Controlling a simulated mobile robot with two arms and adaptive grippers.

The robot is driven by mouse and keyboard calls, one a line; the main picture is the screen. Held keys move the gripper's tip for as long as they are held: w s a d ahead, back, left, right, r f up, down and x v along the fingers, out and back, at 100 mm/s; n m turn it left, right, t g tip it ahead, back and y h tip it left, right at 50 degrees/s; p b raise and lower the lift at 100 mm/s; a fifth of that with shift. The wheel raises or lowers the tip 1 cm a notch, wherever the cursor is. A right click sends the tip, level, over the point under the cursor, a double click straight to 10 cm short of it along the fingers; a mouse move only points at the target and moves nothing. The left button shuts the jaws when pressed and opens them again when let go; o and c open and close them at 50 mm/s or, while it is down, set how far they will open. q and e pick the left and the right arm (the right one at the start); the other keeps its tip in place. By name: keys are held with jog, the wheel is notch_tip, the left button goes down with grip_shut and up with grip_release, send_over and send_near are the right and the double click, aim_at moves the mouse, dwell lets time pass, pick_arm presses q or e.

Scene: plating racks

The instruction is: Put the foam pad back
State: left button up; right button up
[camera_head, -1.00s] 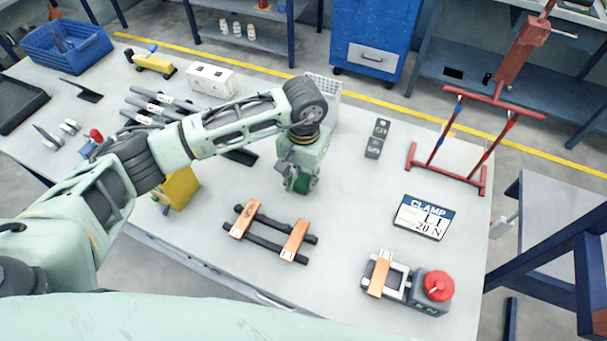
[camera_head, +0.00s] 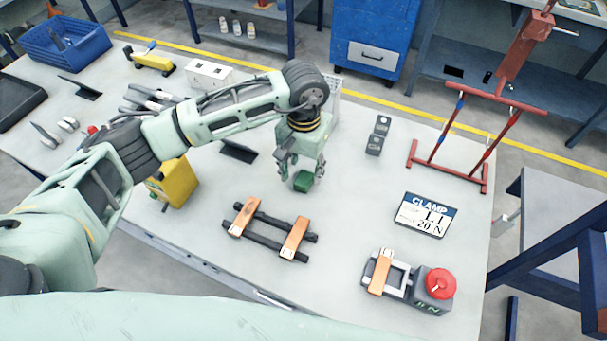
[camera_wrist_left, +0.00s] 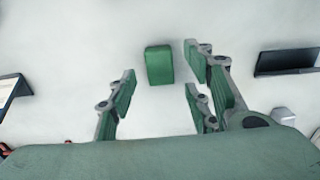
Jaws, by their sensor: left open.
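A small green block (camera_head: 302,182), which looks like the foam pad, lies on the pale table near its middle. It also shows in the left wrist view (camera_wrist_left: 159,65), apart from the fingers and beyond the gap between them. My left gripper (camera_head: 301,170) is open and empty, pointing down just above the block. Its spread fingers (camera_wrist_left: 160,95) show in the left wrist view, with nothing between them. My right gripper is not in view.
Dark rails with two copper-coloured bars (camera_head: 296,238) lie in front. A clamp device with a red knob (camera_head: 440,283) and a CLAMP sign (camera_head: 425,215) stand to the right. A red rack (camera_head: 447,180) is behind them. A yellow block (camera_head: 178,184) is left.

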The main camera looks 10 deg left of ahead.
aim_at(304, 178)
pick_arm(q)
notch_tip(304, 178, up, 9)
jog(key=b, duration=0.2)
jog(key=shift+r+b, duration=0.2)
jog(key=shift+b, duration=0.15)
